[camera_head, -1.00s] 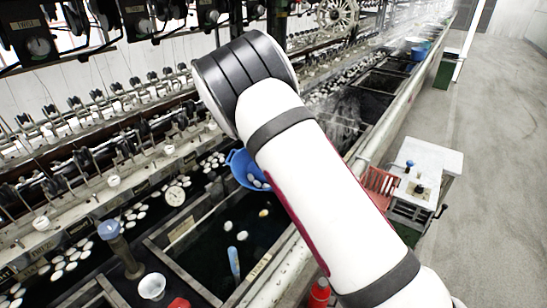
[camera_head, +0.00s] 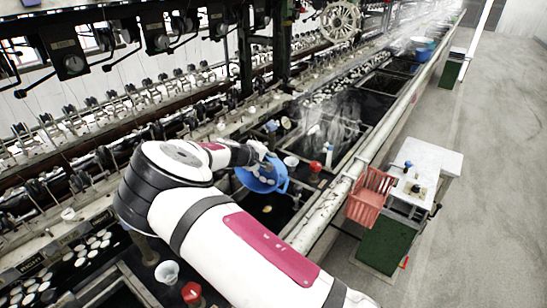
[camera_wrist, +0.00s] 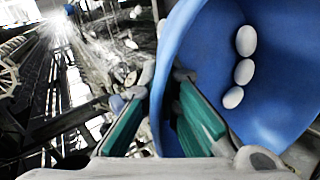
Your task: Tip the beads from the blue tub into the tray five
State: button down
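The blue tub (camera_head: 262,179) is held up over the dark basins in the head view, tilted, with several pale beads (camera_head: 266,181) inside. My gripper (camera_head: 262,155) is at its far upper rim, partly hidden by the arm. In the wrist view, the tub's blue wall (camera_wrist: 285,70) fills the right side, and three white oval beads (camera_wrist: 243,72) rest in a row against it. The green finger pads of my gripper (camera_wrist: 162,122) stand on either side of a blue part of the tub. I cannot read which basin is tray five.
A long pale rail (camera_head: 345,185) edges the basins on the right. A white cup (camera_head: 167,272) and a red-topped object (camera_head: 191,292) are near the front.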

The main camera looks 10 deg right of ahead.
jog(key=shift+s+a+r+t+h, duration=0.7)
jog(key=shift+a+r+t+h, duration=0.05)
jog(key=shift+t+h, duration=0.25)
jog(key=s+a+r+t+h+b, duration=0.1)
jog(key=s+a+r+t+h, duration=0.1)
jog(key=s+a+t+h, duration=0.2)
jog(key=shift+s+a+r+b, duration=0.2)
jog(key=shift+a+r+b, duration=0.1)
jog(key=shift+r+b, duration=0.05)
dwell(1.0)
